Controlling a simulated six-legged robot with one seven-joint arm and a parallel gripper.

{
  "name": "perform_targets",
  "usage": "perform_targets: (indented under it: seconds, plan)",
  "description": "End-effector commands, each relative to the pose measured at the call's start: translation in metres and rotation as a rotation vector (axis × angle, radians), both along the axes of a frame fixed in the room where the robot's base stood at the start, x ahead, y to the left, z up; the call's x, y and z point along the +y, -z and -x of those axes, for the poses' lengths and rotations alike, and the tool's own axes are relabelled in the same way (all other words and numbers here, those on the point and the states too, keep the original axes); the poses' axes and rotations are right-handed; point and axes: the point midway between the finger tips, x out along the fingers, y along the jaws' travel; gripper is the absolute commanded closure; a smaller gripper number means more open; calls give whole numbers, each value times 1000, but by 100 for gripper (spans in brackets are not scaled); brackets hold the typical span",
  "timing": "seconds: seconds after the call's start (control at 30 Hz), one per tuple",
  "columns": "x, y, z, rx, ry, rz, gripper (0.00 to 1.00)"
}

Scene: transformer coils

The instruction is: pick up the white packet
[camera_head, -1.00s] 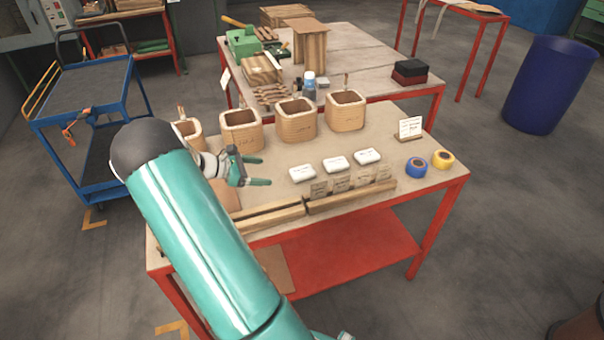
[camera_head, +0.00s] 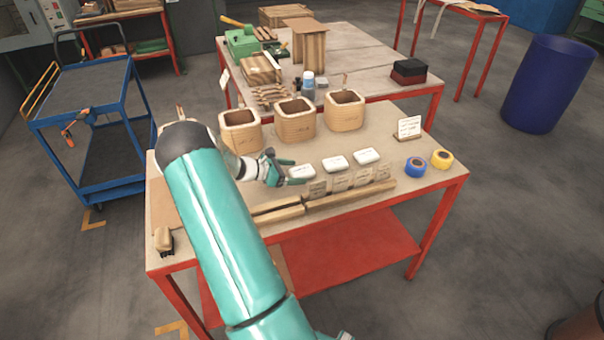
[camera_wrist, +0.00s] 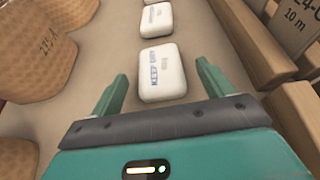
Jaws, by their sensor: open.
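Three white packets lie in a row on the red-framed table. The nearest one (camera_head: 301,172) is just beyond my gripper (camera_head: 283,171). The middle packet (camera_head: 335,163) and the far packet (camera_head: 366,156) lie farther right. In the wrist view the nearest packet (camera_wrist: 162,74) has blue print and sits ahead of my gripper (camera_wrist: 160,88), roughly centred between its two teal fingers. The fingers are open and empty, with no visible grip on the packet. The middle packet (camera_wrist: 156,20) and part of the far packet show behind it.
Wooden coil boxes stand behind the packets, one (camera_head: 294,121) near the middle. Tan cards (camera_head: 340,181) and a wooden rail (camera_head: 350,194) stand in front. Blue tape (camera_head: 416,167), yellow tape (camera_head: 442,159) and a white sign (camera_head: 409,127) are at the right.

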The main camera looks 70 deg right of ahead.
Motion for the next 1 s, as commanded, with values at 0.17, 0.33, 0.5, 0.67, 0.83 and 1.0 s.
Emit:
perform_targets:
  seconds: [0.17, 0.33, 0.5, 0.67, 0.83, 1.0]
  plan:
    - [-16, 9, 14, -1, 0, -1, 20]
    - [-18, 9, 15, -1, -2, 0, 20]
    - [-17, 9, 15, 0, -1, 0, 42]
    - [-17, 9, 15, 0, -1, 0, 68]
    - [-17, 9, 15, -1, -1, 1, 68]
    - [-17, 6, 15, -2, 0, 2, 68]
